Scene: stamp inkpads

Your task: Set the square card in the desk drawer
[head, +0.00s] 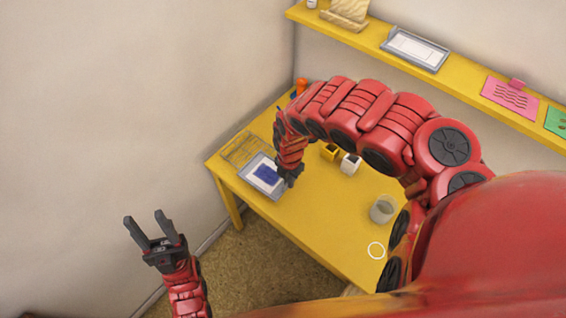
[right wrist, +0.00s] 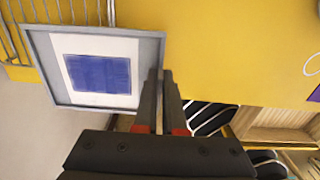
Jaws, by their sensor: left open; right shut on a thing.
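A grey-rimmed tray (head: 250,181) holds a white sheet with a blue square card (head: 267,174) on it, near the left end of the yellow desk (head: 300,212). In the right wrist view the tray (right wrist: 40,62) and blue square (right wrist: 97,73) show close up. My right gripper (head: 292,178) is at the tray's right edge; its fingers (right wrist: 160,75) are shut on what looks like the rim. My left gripper (head: 150,227) is open and empty, away from the desk at lower left. No drawer is clear in the head view; a wooden compartment (right wrist: 275,125) shows in the right wrist view.
A wire rack (head: 243,150) lies behind the tray. A wall shelf (head: 458,78) holds another tray and cards. The desk's front middle is clear.

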